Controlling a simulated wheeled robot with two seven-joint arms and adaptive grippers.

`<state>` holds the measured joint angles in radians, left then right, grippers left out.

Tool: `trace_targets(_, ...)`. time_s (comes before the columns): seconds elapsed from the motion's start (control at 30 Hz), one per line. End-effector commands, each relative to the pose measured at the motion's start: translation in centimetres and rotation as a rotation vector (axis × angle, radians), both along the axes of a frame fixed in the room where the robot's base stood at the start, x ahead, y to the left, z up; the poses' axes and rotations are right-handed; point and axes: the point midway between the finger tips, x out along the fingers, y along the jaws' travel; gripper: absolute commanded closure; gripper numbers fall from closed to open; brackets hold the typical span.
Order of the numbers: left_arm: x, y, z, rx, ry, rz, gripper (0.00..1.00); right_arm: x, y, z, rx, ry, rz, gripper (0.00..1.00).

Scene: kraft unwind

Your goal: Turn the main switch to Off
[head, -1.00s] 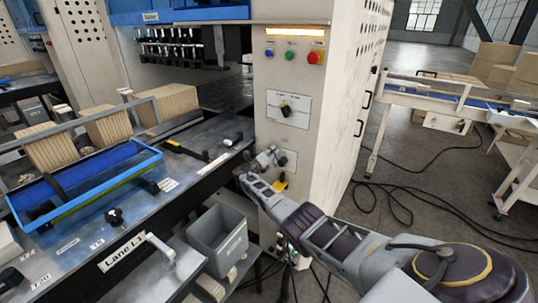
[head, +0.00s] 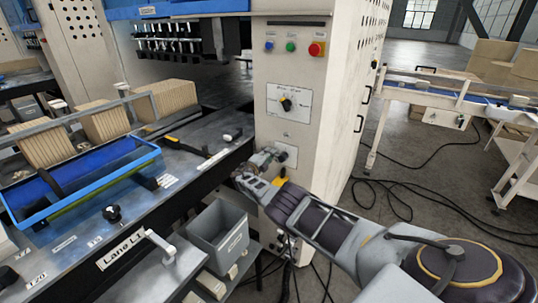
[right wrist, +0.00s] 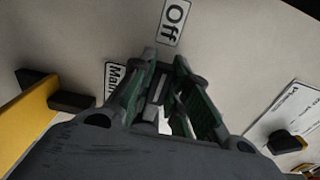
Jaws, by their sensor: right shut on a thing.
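The main switch's pale plate (head: 287,155) is on the narrow front of the beige cabinet, low down, and my right gripper covers most of it. My right gripper (head: 264,158) is at the panel, shut on the switch handle. In the right wrist view the gripper (right wrist: 166,70) has its fingers against the panel, and the handle between them is mostly hidden. An "Off" label (right wrist: 175,22) lies just beyond the fingertips. A partly covered "Main" label (right wrist: 114,78) is beside the left finger. My left gripper is not in view.
Above are a black rotary knob (head: 286,104), a red button (head: 317,49) and a dark light strip (head: 296,23). A yellow part (head: 281,182) sits just below the gripper. A grey bin (head: 218,235) stands lower left. Cables lie on the floor to the right.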

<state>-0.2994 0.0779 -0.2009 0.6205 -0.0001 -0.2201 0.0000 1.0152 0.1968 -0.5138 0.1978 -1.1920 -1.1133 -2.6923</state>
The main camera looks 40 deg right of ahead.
Motion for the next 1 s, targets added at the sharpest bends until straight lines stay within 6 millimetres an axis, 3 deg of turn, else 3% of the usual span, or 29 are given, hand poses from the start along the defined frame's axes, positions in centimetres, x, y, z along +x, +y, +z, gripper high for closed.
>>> trace_targets(0.57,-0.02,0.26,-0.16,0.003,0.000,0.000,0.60,0.02,0.10,-0.31,-0.016,0.038,0.004,1.00)
trace_targets(0.6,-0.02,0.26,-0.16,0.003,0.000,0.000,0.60,0.02,0.10,-0.32,-0.016,0.038,0.004,0.78)
trace_targets(0.73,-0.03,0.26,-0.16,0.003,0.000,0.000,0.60,0.00,0.07,-0.32,-0.014,0.037,0.003,0.61)
trace_targets(1.0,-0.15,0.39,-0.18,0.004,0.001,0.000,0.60,-0.03,0.03,-0.29,-0.014,0.035,0.001,0.61)
